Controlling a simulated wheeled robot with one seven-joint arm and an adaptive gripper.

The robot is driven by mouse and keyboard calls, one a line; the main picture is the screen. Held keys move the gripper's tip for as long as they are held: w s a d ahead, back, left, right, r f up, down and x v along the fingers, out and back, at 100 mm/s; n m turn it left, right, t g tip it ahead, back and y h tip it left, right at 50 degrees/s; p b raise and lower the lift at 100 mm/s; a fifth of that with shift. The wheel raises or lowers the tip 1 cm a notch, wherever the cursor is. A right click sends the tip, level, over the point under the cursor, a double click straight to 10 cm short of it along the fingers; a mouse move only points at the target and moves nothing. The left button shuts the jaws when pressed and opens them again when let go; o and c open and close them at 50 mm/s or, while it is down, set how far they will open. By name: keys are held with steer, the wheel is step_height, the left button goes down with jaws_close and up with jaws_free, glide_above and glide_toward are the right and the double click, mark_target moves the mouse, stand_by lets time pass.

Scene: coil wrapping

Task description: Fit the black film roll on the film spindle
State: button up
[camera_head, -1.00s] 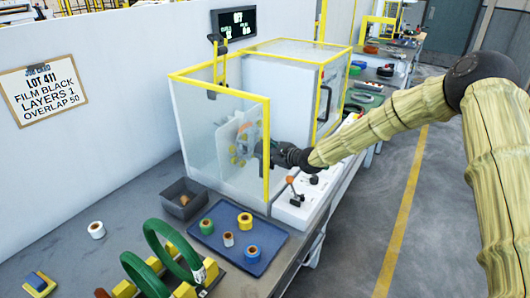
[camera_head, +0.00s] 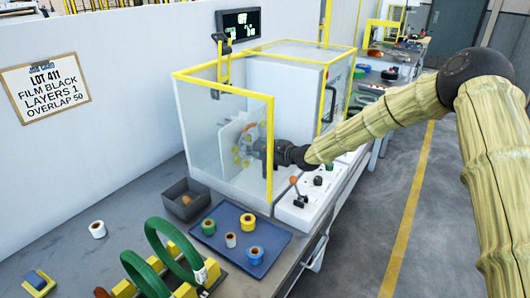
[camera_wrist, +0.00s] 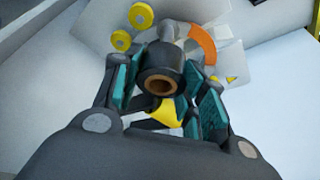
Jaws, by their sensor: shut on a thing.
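The black film roll (camera_wrist: 152,62) is between the fingers of my gripper (camera_wrist: 160,92) in the wrist view, with its brown core facing the camera. My gripper is shut on the roll. In the head view, my gripper (camera_head: 262,148) reaches into the clear-walled machine (camera_head: 215,125), close to the pale plate with yellow rollers (camera_head: 241,150). Yellow rollers (camera_wrist: 141,15) and an orange arc (camera_wrist: 203,42) show just beyond the roll in the wrist view.
The yellow frame post (camera_head: 270,150) of the machine stands close beside my gripper. A blue tray (camera_head: 270,262) with several coloured rolls, a dark grey bin (camera_head: 186,200) and green coils (camera_head: 170,250) lie in front. A control panel (camera_head: 318,197) with a lever is at the right.

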steer(key=shift+w+a, duration=0.15)
steer(key=shift+a, duration=0.1)
steer(key=shift+w+a+b, duration=0.65)
steer(key=shift+a+b, duration=0.1)
steer(key=shift+a, duration=0.15)
steer(key=shift+w+a+b, duration=0.6)
steer(key=shift+a+b, duration=0.1)
steer(key=shift+a, duration=0.2)
steer(key=shift+w, duration=0.1)
steer(key=o, duration=1.1)
steer(key=v, duration=1.2)
